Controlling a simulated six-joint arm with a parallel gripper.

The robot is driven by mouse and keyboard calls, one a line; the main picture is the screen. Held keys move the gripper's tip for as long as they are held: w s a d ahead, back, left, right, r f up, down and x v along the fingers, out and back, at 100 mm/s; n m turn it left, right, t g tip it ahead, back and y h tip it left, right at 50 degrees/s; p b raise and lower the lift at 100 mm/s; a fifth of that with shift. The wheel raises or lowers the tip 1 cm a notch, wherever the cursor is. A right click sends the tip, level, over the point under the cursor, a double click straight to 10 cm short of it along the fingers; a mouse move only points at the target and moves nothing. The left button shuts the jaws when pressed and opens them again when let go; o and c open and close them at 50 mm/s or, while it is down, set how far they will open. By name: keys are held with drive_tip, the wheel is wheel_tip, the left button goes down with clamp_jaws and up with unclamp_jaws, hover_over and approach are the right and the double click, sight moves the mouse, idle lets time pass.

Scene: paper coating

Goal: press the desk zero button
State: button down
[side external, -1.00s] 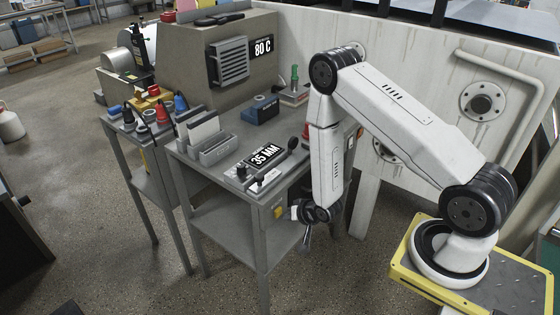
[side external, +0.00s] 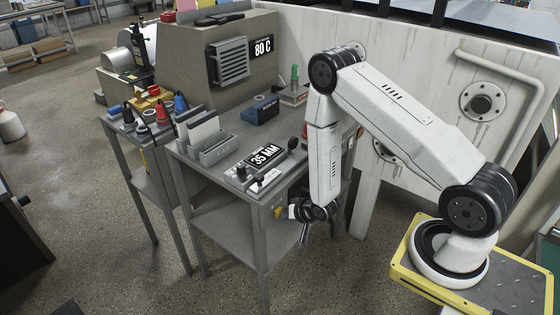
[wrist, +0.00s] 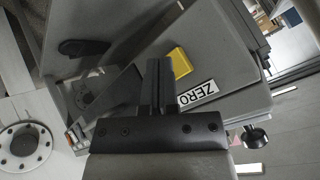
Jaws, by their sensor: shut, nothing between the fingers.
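The zero button is a yellow square (wrist: 181,62) beside a white label (wrist: 198,93) reading ZERO, on the grey desk's side panel. In the wrist view the button lies just right of my fingertips. In the side view the button (side external: 278,211) shows as a small yellow patch on the desk's right end, below the top. My gripper (wrist: 159,62) has its fingers together with nothing between them. In the side view my gripper (side external: 304,238) hangs low, right of the button. I cannot tell the gap between fingertips and panel.
The floor in front of the desk is clear.

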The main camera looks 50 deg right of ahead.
drive_tip(key=shift+w, duration=0.4)
idle(0.8)
drive_tip(key=shift+s, duration=0.85)
drive_tip(key=shift+s, duration=0.1)
drive_tip(key=shift+s, duration=2.4)
wheel_tip(320, 180, up, 12)
drive_tip(key=w+a+n+g, duration=0.2)
drive_tip(key=a+n+g, duration=0.1)
drive_tip(key=n, duration=0.1)
drive_tip(key=s+a+r+n+g+y, duration=0.1)
drive_tip(key=s+a+r+n+g, duration=0.2)
drive_tip(key=s+r, duration=0.5)
wheel_tip(320, 180, up, 4)
drive_tip(key=shift+a+n, duration=0.55)
drive_tip(key=shift+n, duration=0.25)
